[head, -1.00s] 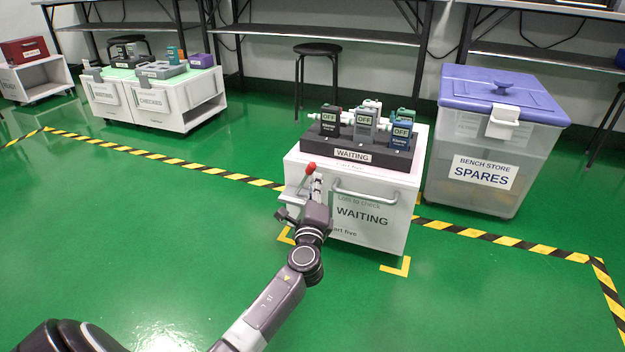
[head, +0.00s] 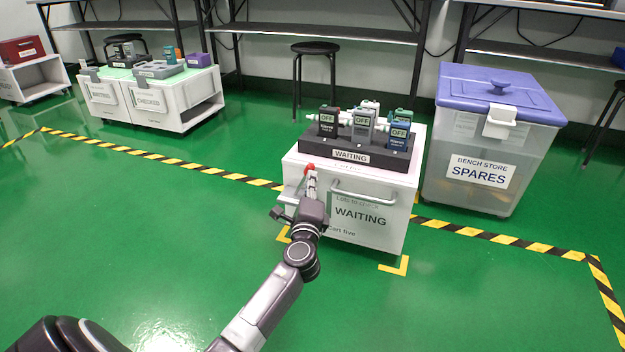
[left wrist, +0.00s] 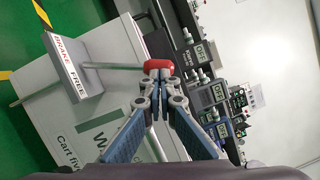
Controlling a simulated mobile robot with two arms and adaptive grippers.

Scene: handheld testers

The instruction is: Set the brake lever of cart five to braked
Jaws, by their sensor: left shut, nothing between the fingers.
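Cart five (head: 375,232) is a white cart with a "WAITING" label on its front. Its brake lever ends in a red knob (head: 309,168) at the cart's left front, near the top edge. In the left wrist view the lever's thin rod (left wrist: 112,66) runs from a grey bracket (left wrist: 88,80) labelled "BRAKE FREE" to the red knob (left wrist: 158,65). My left gripper (head: 311,180) is shut and empty, its fingertips (left wrist: 157,82) right at the knob; I cannot tell whether they touch it. My right gripper is not in view.
A black stand (head: 350,157) with several handheld testers sits on the cart. A clear bin with a purple lid (head: 495,95) stands close on the right. White "CHECKED" carts (head: 150,100) stand at the back left. Green floor is open at the left.

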